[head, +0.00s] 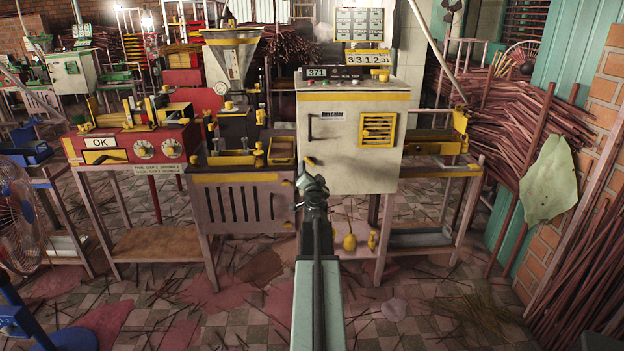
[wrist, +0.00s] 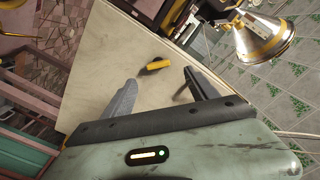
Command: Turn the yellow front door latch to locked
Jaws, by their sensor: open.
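The yellow latch (head: 310,161) is a short bar low on the left part of the pale cabinet door (head: 345,165), under a dark upright handle (head: 310,127). In the wrist view the latch (wrist: 158,64) lies slightly tilted on the cream door face (wrist: 105,65). My gripper (head: 312,183) is in front of the door's lower left in the head view. In the wrist view my gripper (wrist: 160,77) is open, with one finger on each side below the latch. The latch shows in line with the gap, just past the fingertips. No contact shows.
A yellow slatted vent (head: 378,130) is on the door's right. A bench with a slotted panel (head: 240,203) stands left of the cabinet. A yellow-and-metal cone (wrist: 265,38) shows at upper right in the wrist view. The tiled floor (head: 235,325) is littered with sticks.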

